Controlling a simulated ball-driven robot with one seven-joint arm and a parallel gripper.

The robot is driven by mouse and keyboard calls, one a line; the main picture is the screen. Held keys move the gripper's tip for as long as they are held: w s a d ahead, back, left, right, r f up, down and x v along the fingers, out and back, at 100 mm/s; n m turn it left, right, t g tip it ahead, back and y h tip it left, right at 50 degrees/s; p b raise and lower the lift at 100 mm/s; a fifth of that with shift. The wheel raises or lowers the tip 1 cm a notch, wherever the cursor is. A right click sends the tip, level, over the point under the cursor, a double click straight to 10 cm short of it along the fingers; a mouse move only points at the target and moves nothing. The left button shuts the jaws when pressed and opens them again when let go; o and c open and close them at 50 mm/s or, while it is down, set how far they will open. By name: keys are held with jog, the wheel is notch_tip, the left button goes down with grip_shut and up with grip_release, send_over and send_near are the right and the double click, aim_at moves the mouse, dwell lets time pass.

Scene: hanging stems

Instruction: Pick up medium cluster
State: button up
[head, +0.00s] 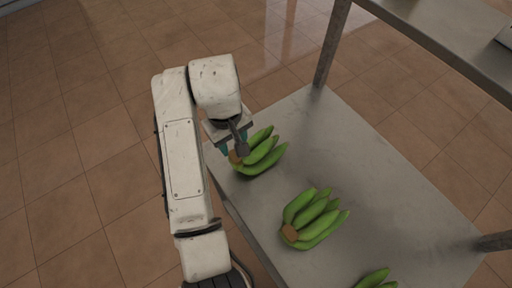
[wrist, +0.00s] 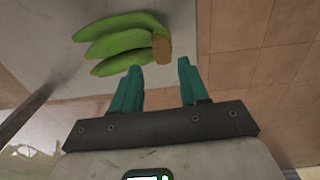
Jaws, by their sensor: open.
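A cluster of three green bananas (head: 262,155) with a brown cut stem end lies on the metal table near its left edge; by banana count it looks like the medium one. In the wrist view the cluster (wrist: 118,42) lies beyond the fingers, its brown stem end just ahead of the gap between the fingertips. My gripper (wrist: 160,68), with teal fingers, is open and empty. In the head view my gripper (head: 234,149) is at the stem end and partly hides it. I cannot tell whether a finger touches the stem.
A larger cluster (head: 315,218) of several bananas lies mid-table. Another cluster (head: 376,279) is cut off at the bottom edge. The metal table (head: 400,190) is otherwise bare, with a post (head: 332,45) at its far corner and an upper shelf (head: 450,35) at top right.

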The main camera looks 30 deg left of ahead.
aim_at(235, 157)
jog(key=shift+w+f, duration=0.1)
jog(key=shift+f, duration=0.7)
jog(key=shift+f+p, duration=0.6)
jog(key=shift+f, duration=2.1)
grip_shut()
jog(key=shift+r, duration=0.15)
